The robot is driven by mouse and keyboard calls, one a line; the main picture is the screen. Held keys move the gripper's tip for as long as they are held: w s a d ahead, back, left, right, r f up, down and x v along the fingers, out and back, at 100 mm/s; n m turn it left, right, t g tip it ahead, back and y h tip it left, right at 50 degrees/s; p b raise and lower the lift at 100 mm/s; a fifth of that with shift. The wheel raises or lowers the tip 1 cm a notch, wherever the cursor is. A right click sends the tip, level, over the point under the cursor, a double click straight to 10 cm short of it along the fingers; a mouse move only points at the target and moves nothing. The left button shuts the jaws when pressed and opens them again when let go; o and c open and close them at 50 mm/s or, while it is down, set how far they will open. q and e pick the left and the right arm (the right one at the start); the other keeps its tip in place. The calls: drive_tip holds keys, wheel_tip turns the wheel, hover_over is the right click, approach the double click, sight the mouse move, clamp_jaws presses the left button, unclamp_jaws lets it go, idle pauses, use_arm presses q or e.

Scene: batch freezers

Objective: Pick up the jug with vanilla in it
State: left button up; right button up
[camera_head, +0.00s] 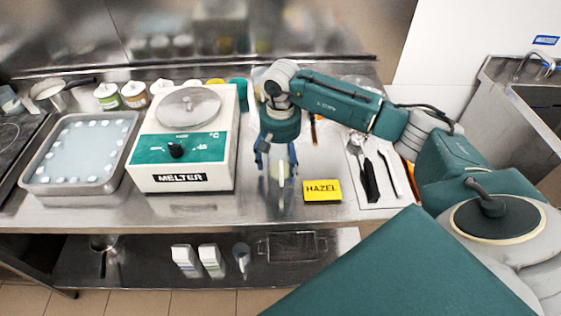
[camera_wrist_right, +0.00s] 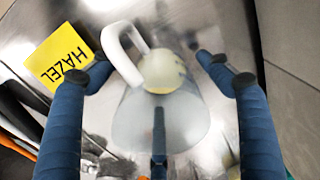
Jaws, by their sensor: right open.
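A translucent jug (camera_wrist_right: 150,125) with a white loop handle and pale yellow content lies between the fingers of my right gripper in the wrist view. In the head view the jug (camera_head: 281,195) shows only faintly under the gripper, on the steel counter. My right gripper (camera_head: 277,166) is open and points down over it, its blue fingers on either side; it also shows in the wrist view (camera_wrist_right: 168,75). I cannot tell whether the fingers touch the jug. No label is readable on the jug. My left gripper is not in view.
A yellow HAZEL card (camera_head: 322,190) lies just right of the jug. The melter (camera_head: 185,150) stands close on the left, with a steel tray (camera_head: 75,187) beyond it. Utensils lie on a light mat (camera_head: 376,201) at the right. Several tubs stand behind the melter.

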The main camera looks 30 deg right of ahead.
drive_tip(key=shift+c, duration=0.6)
drive_tip(key=c, duration=1.1)
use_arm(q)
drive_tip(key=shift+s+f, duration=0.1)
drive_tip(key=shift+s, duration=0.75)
use_arm(e)
drive_tip(key=shift+c, duration=0.2)
drive_tip(key=shift+r, duration=0.15)
